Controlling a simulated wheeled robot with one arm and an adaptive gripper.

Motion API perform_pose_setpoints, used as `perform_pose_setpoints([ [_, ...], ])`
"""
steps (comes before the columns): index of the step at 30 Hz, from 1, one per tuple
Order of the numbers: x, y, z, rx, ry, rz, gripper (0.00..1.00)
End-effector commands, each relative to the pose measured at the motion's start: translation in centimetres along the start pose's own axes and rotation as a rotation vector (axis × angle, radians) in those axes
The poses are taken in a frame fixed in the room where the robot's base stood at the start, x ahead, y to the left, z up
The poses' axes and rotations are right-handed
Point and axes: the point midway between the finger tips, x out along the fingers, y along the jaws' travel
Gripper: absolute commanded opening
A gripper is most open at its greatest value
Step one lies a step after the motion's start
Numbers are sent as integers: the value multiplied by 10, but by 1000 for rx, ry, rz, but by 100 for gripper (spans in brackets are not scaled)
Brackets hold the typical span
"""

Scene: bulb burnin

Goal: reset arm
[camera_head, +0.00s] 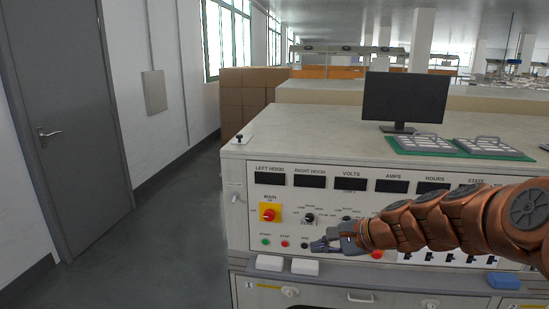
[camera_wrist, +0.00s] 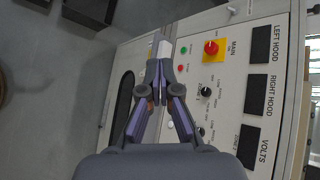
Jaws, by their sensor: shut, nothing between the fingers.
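My arm (camera_head: 450,222) reaches in from the right in the head view, in front of the control panel. My gripper (camera_head: 318,246) is shut and empty, its fingers pointing left near the lower row of buttons. In the wrist view my gripper (camera_wrist: 160,66) has its fingertips together, with the panel face to their right. I cannot tell whether the tips touch anything. The arm hides part of the panel's right half.
The control console (camera_head: 262,152) carries a red MAIN switch (camera_head: 269,214), knobs and displays. White blocks (camera_head: 270,263) lie on its front ledge, with a blue block (camera_head: 503,281) farther right. The floor at left is clear.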

Motion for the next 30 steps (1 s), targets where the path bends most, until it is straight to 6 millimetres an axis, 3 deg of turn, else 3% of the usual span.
perform_pose_setpoints([
  [1,-3,15,22,-82,-14,53,0],
  [6,-18,78,74,-346,-56,249,0],
  [12,-52,157,106,-620,-93,489,0],
  [21,-132,266,111,-920,-138,862,0],
  [25,-164,298,107,-986,-157,985,0],
  [30,-185,316,104,-1021,-167,1065,0],
])
